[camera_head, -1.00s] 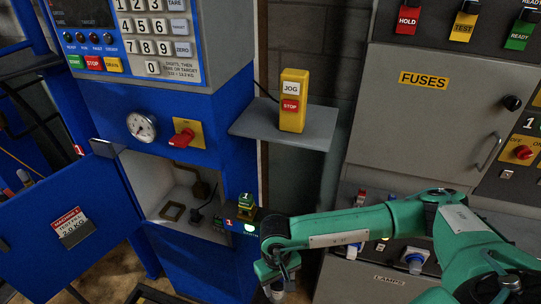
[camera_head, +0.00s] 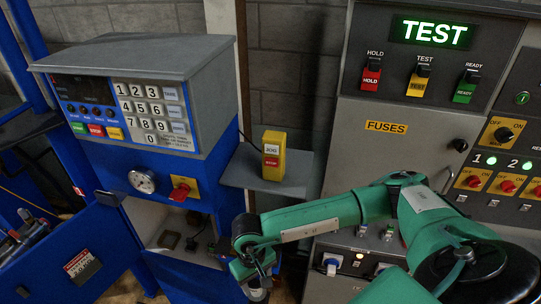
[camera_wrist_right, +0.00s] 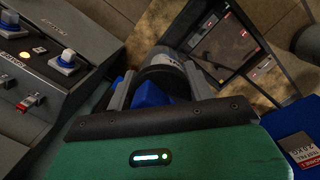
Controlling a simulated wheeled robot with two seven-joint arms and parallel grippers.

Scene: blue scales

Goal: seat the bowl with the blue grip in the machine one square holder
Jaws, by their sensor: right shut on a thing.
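My right gripper (camera_head: 256,277) is at the bottom middle of the head view, right of the blue machine (camera_head: 180,262). In the right wrist view the gripper (camera_wrist_right: 160,92) is shut on the blue grip (camera_wrist_right: 150,95). The bowl (camera_wrist_right: 172,68), grey and dark, shows just beyond the fingers; its inside is hidden. In the head view only a small part of the bowl (camera_head: 258,293) shows below the gripper. My left gripper is not in view.
The machine's open door (camera_head: 75,250) stands at the left. A grey shelf (camera_head: 262,182) with a yellow jog box (camera_head: 273,156) juts out above the gripper. A grey fuse cabinet (camera_head: 390,145) stands at the right.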

